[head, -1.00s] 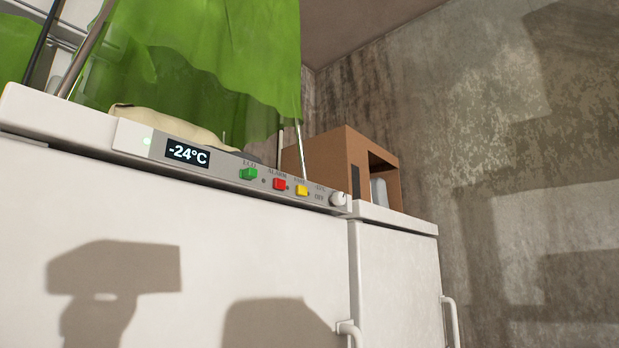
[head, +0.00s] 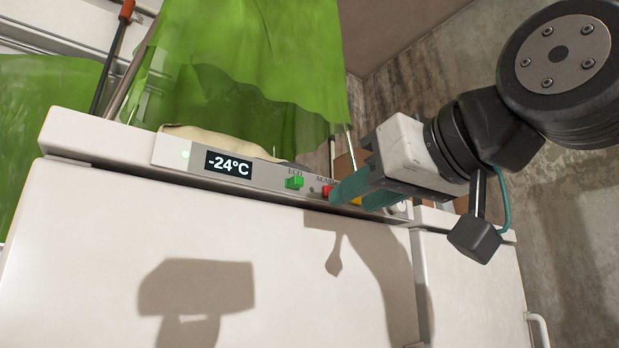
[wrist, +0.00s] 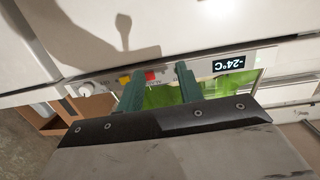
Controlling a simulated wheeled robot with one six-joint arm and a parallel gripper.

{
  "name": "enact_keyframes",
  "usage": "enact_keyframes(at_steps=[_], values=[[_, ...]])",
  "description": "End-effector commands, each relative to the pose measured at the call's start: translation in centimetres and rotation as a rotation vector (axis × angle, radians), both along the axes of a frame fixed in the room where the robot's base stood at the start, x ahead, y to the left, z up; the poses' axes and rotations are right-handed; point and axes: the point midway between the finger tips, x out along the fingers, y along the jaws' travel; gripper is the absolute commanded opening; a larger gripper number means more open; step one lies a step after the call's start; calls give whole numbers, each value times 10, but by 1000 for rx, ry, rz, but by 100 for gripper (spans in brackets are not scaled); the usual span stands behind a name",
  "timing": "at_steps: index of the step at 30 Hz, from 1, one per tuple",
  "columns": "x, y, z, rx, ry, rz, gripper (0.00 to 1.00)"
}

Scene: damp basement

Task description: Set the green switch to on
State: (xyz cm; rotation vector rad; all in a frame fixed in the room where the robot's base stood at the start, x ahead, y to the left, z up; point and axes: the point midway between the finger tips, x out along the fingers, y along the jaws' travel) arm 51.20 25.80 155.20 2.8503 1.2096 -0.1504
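The green switch (head: 294,183) is a small block under the ECO label on the freezer's control strip (head: 265,179), right of the display (head: 228,164) in the head view. I cannot tell its setting. My gripper (head: 352,200) has teal fingers, held apart with nothing between them. The green switch seems hidden behind the finger nearer the display there.
A white knob (wrist: 86,90) sits at the strip's end. Green translucent sheeting (head: 245,60) hangs above the freezer (head: 100,230). A cardboard box (wrist: 30,105) is beyond the knob. A second white unit (head: 465,270) stands to the right.

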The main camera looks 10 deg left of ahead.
Motion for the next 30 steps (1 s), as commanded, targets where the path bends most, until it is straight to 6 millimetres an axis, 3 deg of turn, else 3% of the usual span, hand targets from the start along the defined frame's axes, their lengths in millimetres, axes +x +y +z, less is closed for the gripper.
enact_keyframes(at_steps=[1, 3, 6, 18, 30], values=[[-8, 8, 17, 32, -29, 30, 36], [-15, 14, 33, 61, -56, 52, 36], [-15, 21, 41, 79, -71, 64, 36], [24, 65, 41, 78, -70, 62, 36], [32, 75, 41, 79, -71, 61, 36]])
